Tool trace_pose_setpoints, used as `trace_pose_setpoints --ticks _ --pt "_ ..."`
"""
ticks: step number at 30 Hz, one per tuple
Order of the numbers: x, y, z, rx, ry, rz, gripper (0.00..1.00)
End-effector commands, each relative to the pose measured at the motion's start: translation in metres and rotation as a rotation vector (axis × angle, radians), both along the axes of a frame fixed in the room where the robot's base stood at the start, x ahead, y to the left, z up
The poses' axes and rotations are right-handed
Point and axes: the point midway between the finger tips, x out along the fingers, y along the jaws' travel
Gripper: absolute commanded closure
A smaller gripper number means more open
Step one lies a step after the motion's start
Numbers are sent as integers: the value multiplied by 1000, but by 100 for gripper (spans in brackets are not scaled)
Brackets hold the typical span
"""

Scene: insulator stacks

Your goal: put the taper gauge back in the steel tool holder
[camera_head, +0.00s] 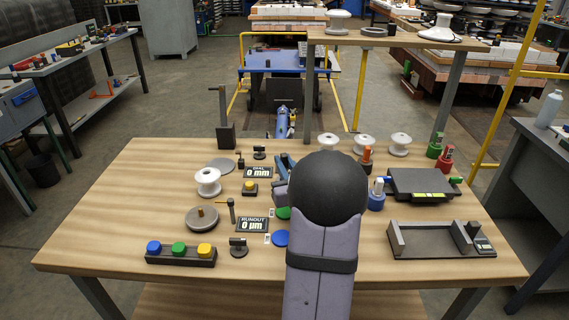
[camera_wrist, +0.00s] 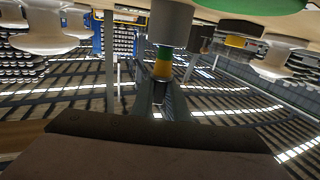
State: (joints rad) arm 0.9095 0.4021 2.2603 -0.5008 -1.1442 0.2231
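In the wrist view, the green and yellow-orange handle of what looks like the taper gauge (camera_wrist: 162,67) is between the fingers of my gripper (camera_wrist: 160,88), which looks shut on it. Just beyond its green part is a plain grey cylinder (camera_wrist: 170,25), which looks like the steel tool holder. The two line up and meet in the picture. I cannot tell how deep the gauge sits in it. In the head view, my arm's dark rounded joint hides the gauge, the grey holder and my fingertips.
A blue holder (camera_head: 376,201) with a tool stands right of my arm, close to a dark plate device (camera_head: 421,183). Green (camera_head: 434,151) and red (camera_head: 445,163) holders stand farther right. White insulators (camera_head: 364,144) line the back. A button box (camera_head: 181,255) sits front left.

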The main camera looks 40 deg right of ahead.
Motion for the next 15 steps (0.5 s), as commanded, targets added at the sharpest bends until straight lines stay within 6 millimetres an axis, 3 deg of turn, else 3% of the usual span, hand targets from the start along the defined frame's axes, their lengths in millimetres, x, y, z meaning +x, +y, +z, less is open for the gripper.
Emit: trace_pose_setpoints --ticks 1,3,15 --pt "0 0 0 0 -1 0 77" --pt "0 0 0 0 -1 0 64" --pt "-5 2 0 0 1 -1 64"
